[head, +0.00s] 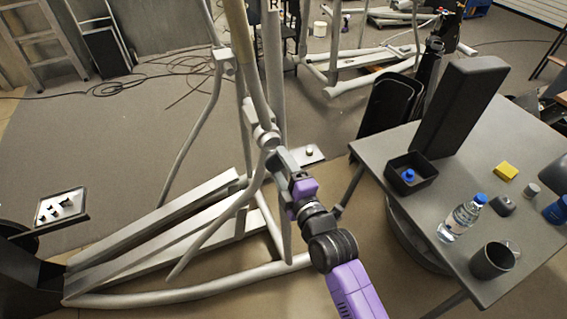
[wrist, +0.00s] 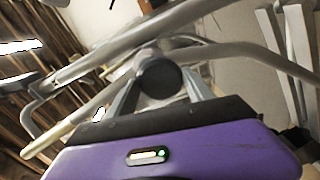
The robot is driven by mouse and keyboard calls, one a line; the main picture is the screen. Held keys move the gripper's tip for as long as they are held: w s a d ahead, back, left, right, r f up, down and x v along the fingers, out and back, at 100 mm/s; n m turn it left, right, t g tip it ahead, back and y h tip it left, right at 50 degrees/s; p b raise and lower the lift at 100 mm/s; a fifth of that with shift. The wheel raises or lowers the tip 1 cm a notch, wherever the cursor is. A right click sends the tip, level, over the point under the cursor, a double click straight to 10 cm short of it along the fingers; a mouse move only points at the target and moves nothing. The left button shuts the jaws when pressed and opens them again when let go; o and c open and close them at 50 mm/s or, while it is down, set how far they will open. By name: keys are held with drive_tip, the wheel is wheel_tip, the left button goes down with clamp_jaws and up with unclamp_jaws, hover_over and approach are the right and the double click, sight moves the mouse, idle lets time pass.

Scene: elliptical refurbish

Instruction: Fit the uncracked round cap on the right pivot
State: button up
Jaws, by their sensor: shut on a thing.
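My gripper (head: 277,158) is at the right pivot (head: 262,134) of the grey elliptical frame, under the upright marked R. In the wrist view my gripper (wrist: 163,90) has its two fingers on either side of a dark round cap (wrist: 160,77), shut on it. The cap's flat face is toward the wrist camera, and no crack is visible on it. Grey pivot tubing (wrist: 180,42) is right behind the cap. I cannot tell whether the cap touches or sits on the pivot.
A small plate (head: 312,160) with a round piece stands just behind my gripper. The table (head: 440,262) at right holds a black bin (head: 425,181) with a blue item, a bottle (head: 462,218) and a mug (head: 492,260). Grey handle bars and pedal rails crowd the left side.

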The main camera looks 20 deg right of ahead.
drive_tip(key=shift+w+d+r+p, duration=0.25)
drive_tip(key=shift+w+r+p, duration=0.4)
drive_tip(key=shift+w+p, duration=0.2)
drive_tip(key=o, duration=0.7)
clamp_jaws()
drive_tip(key=shift+w+p, duration=0.55)
drive_tip(key=shift+p, duration=0.2)
idle(0.8)
